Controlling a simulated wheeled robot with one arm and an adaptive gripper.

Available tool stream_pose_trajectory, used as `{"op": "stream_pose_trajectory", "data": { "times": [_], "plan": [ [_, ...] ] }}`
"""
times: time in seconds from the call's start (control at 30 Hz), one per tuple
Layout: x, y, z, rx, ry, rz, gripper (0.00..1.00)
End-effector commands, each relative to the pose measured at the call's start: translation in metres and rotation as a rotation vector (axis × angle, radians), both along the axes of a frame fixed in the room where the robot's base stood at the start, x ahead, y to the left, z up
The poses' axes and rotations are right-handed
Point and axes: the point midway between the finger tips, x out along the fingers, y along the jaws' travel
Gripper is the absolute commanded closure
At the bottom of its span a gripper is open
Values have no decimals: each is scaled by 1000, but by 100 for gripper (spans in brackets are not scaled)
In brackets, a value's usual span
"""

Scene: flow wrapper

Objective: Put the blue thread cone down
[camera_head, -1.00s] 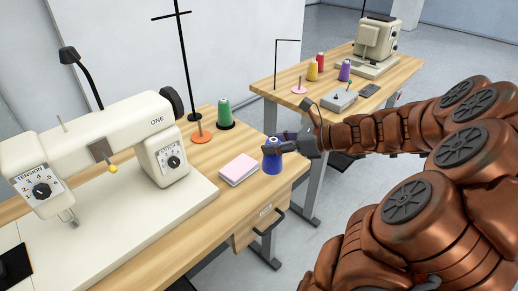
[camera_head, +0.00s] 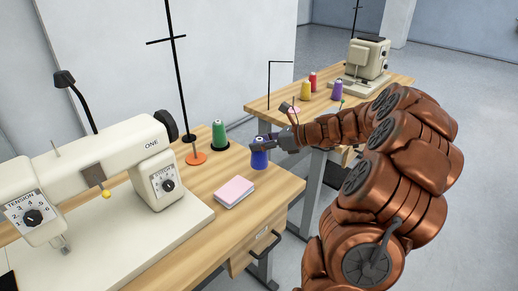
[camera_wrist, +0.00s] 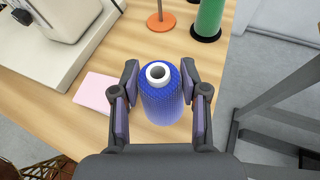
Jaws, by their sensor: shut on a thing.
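The blue thread cone (camera_head: 260,157) is upright between the fingers of my gripper (camera_head: 265,143), over the right edge area of the near wooden table (camera_head: 200,240). In the wrist view the blue cone (camera_wrist: 161,95) has a white top opening, and the fingers of my gripper (camera_wrist: 160,95) are shut on its two sides. Its base is partly hidden in the wrist view, and I cannot tell whether it touches the table.
A pink pad (camera_head: 234,192) lies just left of the cone. A green cone (camera_head: 219,136) and an orange disc stand (camera_head: 196,157) are behind it. A sewing machine (camera_head: 100,190) fills the left. A second table (camera_head: 262,104) with several cones stands behind.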

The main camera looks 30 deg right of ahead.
Motion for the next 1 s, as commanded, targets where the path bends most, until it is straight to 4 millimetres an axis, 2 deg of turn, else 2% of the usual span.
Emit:
{"op": "stream_pose_trajectory", "data": {
  "times": [0.33,0.5,0.6,0.97,1.0],
  "plan": [
    [19,-6,-1,0,-2,3,96],
    [18,-6,-28,5,3,1,96],
    [18,-6,-37,3,1,1,96],
    [18,-6,-38,3,-1,1,96],
    [18,-6,-39,1,0,2,55]
  ]
}}
